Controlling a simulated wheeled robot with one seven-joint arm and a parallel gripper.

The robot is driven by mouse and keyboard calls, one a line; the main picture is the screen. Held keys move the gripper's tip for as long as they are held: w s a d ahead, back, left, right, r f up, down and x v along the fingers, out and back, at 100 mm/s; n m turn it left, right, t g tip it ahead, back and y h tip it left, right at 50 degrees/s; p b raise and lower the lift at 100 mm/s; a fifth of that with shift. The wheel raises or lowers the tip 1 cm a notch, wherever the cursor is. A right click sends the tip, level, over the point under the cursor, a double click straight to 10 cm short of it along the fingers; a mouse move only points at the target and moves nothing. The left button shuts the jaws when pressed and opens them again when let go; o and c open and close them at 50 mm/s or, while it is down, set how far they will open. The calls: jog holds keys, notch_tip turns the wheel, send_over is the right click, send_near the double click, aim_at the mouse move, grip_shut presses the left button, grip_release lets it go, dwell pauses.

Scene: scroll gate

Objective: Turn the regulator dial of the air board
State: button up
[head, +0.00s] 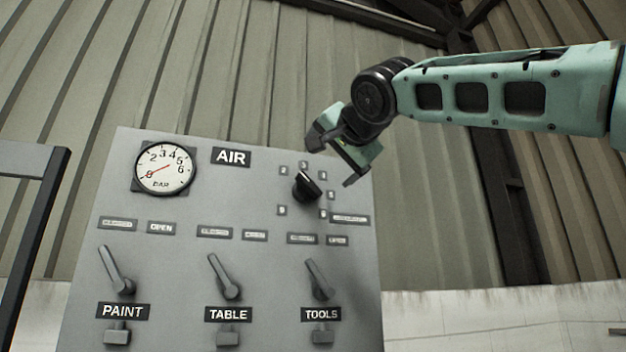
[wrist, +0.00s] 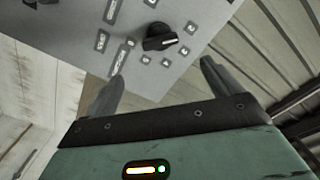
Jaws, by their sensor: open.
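The regulator dial (head: 306,185) is a black knob at the upper right of the grey air board (head: 200,275), ringed by small number plates. It also shows in the wrist view as a black knob with a white mark (wrist: 160,38), beyond the fingertips and roughly between them. My gripper (head: 330,165) is open and empty, above and to the right of the dial in the head view. In the wrist view its two fingers (wrist: 158,78) are spread apart and do not touch the dial. The round gauge (head: 163,168) at the upper left has a red needle near 0.
Three grey levers stand lower on the board, above the labels PAINT (head: 122,312), TABLE (head: 228,314) and TOOLS (head: 321,314). A dark frame (head: 30,230) stands at the left edge. A corrugated wall (head: 430,210) is behind the board.

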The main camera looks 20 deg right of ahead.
aim_at(311, 183)
jog(key=w+p, duration=0.6)
jog(key=w, duration=0.6)
jog(key=shift+w+r+p, duration=0.1)
jog(key=shift+w+p, duration=0.25)
jog(key=shift+p, duration=0.05)
jog(key=shift+w, duration=0.5)
jog(key=c, duration=1)
